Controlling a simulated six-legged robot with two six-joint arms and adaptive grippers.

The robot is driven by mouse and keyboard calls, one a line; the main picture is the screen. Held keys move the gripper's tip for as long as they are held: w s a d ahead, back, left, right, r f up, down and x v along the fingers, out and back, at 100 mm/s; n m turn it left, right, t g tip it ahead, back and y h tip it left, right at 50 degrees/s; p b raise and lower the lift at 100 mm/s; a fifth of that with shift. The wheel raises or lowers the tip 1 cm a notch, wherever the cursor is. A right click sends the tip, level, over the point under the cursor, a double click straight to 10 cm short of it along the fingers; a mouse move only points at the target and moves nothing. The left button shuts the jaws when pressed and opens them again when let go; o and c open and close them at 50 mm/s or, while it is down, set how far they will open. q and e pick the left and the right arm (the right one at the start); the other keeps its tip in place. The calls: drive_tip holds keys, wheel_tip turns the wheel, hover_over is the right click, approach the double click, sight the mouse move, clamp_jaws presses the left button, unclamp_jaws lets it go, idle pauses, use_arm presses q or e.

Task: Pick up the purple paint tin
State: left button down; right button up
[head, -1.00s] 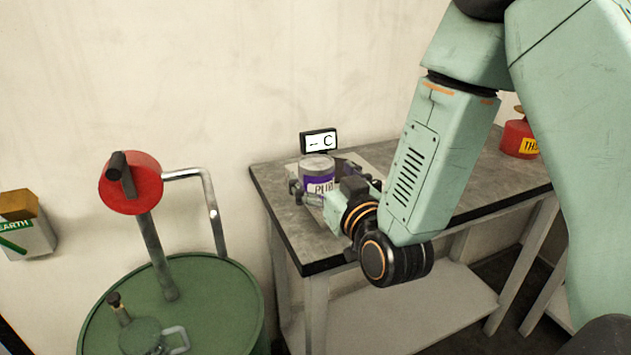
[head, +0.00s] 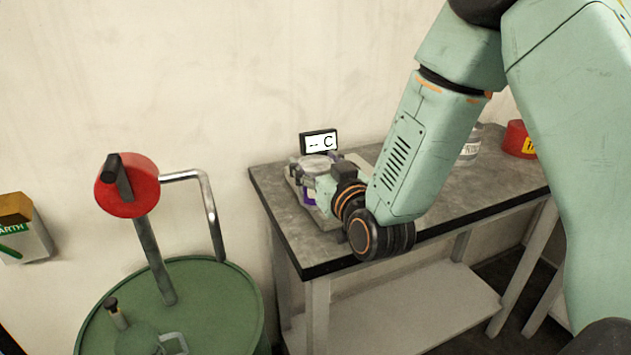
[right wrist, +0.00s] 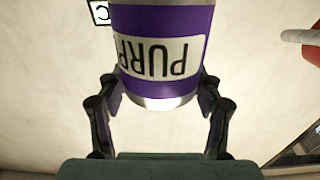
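The purple paint tin (head: 309,197) stands near the left end of the grey workbench, mostly hidden by my right gripper (head: 312,178) in the head view. In the right wrist view the tin (right wrist: 160,55) shows large and upside down, with a purple band, a pale label reading "PURP" and a metal rim. My right gripper (right wrist: 161,97) has one finger on each side of the tin, close against its walls. I cannot tell whether both pads press on it. My left gripper is not in view.
A small sign marked C (head: 319,142) stands behind the tin. A grey tin (head: 469,150) and a red container (head: 519,140) stand farther right on the workbench (head: 450,190). A green drum (head: 215,300) with a red-wheeled pump (head: 127,186) is at left.

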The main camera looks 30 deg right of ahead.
drive_tip(key=shift+d+f, duration=0.1)
drive_tip(key=shift+d, duration=0.05)
drive_tip(key=c, duration=0.9)
drive_tip(key=shift+c, duration=0.2)
